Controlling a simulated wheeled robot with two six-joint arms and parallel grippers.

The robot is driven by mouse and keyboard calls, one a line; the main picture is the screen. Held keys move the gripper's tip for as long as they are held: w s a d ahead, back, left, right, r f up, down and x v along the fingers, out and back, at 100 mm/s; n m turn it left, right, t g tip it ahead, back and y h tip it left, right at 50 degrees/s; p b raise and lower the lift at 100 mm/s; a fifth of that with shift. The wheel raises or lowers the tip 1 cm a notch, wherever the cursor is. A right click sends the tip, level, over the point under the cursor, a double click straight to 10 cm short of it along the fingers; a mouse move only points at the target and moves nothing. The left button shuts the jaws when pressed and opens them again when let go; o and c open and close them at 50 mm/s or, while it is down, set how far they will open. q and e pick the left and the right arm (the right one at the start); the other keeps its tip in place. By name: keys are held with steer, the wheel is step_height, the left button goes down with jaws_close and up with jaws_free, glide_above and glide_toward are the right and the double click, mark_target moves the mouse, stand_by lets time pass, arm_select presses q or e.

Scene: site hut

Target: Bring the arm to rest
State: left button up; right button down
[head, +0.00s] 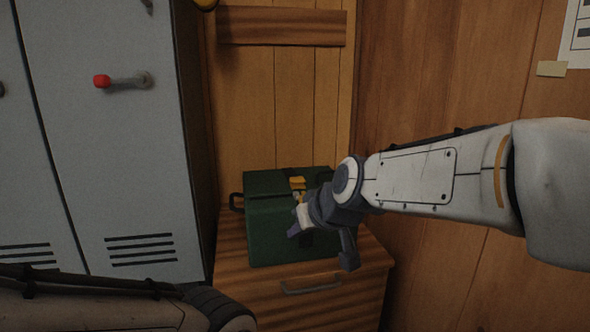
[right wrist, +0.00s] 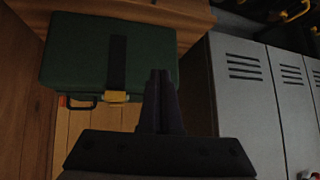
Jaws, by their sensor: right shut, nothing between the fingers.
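My right arm (head: 430,178) reaches in from the right in the head view. My right gripper (head: 300,222) is in front of a dark green case (head: 272,232); whether it touches the case cannot be told. In the right wrist view the gripper (right wrist: 159,76) is shut with nothing between the fingers, and the green case (right wrist: 75,55) lies to its upper left. A part of my left arm (head: 90,308) shows at the lower left of the head view, but its gripper is not in view.
The case stands on a wooden cabinet (head: 345,295) with a metal handle. Grey lockers (head: 110,190) stand at the left, one with a red-tipped handle (head: 102,81). A wooden wall (head: 440,80) is at the right. A paper sheet (head: 578,45) hangs there.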

steer(key=s+d+n+g+h+p, duration=0.3)
steer(key=s+g+p, duration=0.75)
steer(key=s, duration=1.75)
arm_select(q)
step_height(320, 180, up, 51)
steer(key=d+p, duration=0.1)
steer(key=p, duration=3.7)
steer(key=shift+r, duration=0.2)
arm_select(e)
step_height(320, 180, up, 36)
steer(key=t, duration=0.2)
steer(key=shift+d+r, duration=0.2)
steer(key=shift+d, duration=0.25)
